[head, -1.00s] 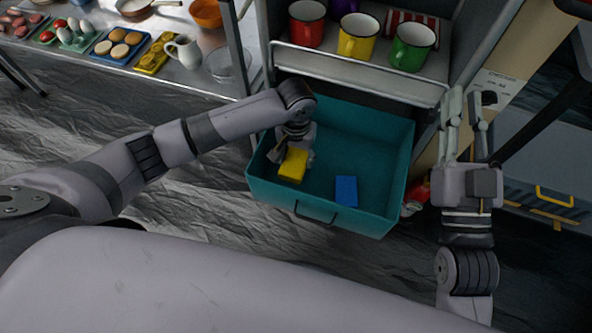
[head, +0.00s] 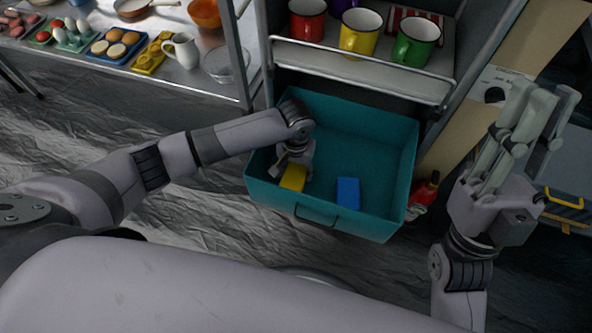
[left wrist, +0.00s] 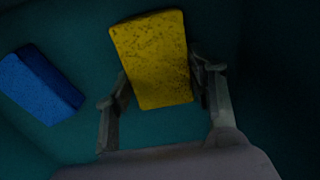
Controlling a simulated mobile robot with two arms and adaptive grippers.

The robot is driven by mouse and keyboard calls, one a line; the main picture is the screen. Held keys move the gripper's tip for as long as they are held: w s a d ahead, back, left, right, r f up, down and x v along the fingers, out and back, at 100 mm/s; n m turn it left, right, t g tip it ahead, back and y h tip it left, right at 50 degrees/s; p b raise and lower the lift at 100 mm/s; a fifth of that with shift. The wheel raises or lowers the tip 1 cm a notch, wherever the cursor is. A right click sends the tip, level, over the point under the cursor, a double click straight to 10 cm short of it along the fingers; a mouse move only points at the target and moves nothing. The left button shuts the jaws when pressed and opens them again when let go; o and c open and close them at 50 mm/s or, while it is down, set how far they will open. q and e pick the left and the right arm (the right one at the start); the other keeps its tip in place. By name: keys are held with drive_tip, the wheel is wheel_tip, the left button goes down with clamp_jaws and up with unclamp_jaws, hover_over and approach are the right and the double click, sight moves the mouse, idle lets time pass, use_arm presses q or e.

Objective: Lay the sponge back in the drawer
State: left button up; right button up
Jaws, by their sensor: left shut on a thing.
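The teal drawer (head: 370,222) is pulled open below the mug shelf. My left gripper (head: 287,172) reaches down inside its left part, shut on a yellow sponge (head: 293,178). In the left wrist view the yellow sponge (left wrist: 155,60) sits between the two fingers (left wrist: 160,88), its pitted face showing. Whether it touches the drawer floor is hard to tell. A blue block (head: 347,192), seemingly another sponge, lies on the drawer floor to the right. My right gripper (head: 545,95) is raised right of the drawer, open and empty.
Red (head: 307,22), yellow (head: 360,34) and green (head: 416,40) mugs stand on the shelf behind a metal rail (head: 360,75). A red bottle (head: 426,188) stands right of the drawer. The drawer's middle and back floor is clear.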

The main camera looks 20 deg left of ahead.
use_arm(q)
drive_tip(key=shift+f, duration=0.1)
drive_tip(key=o, duration=1.1)
